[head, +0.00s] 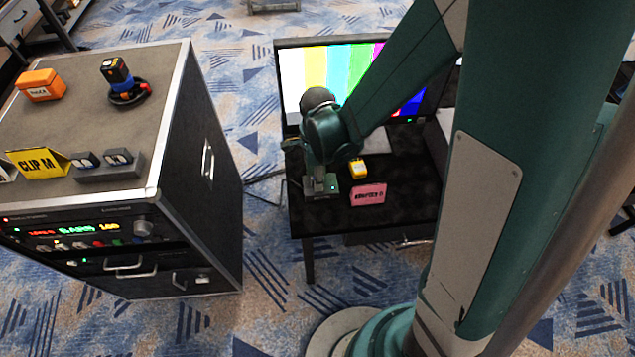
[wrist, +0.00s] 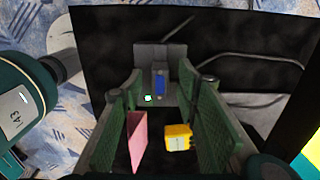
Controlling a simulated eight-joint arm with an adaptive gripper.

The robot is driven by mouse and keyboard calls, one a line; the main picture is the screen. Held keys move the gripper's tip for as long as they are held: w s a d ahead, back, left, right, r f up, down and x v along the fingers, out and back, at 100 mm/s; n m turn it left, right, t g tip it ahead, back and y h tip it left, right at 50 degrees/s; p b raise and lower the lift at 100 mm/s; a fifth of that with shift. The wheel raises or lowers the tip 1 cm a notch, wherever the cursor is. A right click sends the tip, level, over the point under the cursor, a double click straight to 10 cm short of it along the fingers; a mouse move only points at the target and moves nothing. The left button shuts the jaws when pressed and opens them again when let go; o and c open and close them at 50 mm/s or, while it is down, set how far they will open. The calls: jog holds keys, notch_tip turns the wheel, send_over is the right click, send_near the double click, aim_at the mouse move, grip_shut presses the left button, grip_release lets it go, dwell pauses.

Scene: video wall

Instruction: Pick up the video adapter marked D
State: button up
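A small yellow adapter (head: 358,168) lies on the black table, right of my gripper in the head view. In the wrist view the yellow adapter (wrist: 178,138) shows between the finger lines, nearer the right finger. No letter is readable on it. A pink sign (head: 368,195), which seems to read "ADAPTER D", stands in front of it; the sign (wrist: 137,141) is left of it in the wrist view. My gripper (wrist: 160,78) is open, its green pads wide apart with nothing gripped. In the head view my arm partly hides the gripper.
A grey device (wrist: 160,86) with a blue part and a green light sits beyond the adapter. A monitor (head: 318,72) with colour bars stands at the table's back. A rack case (head: 185,170) stands left, carrying an orange box (head: 41,85) and a yellow "CLIP M" sign (head: 38,163).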

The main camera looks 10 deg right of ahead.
jog(key=shift+f, duration=0.4)
jog(key=shift+c, duration=0.6)
jog(key=c, duration=0.8)
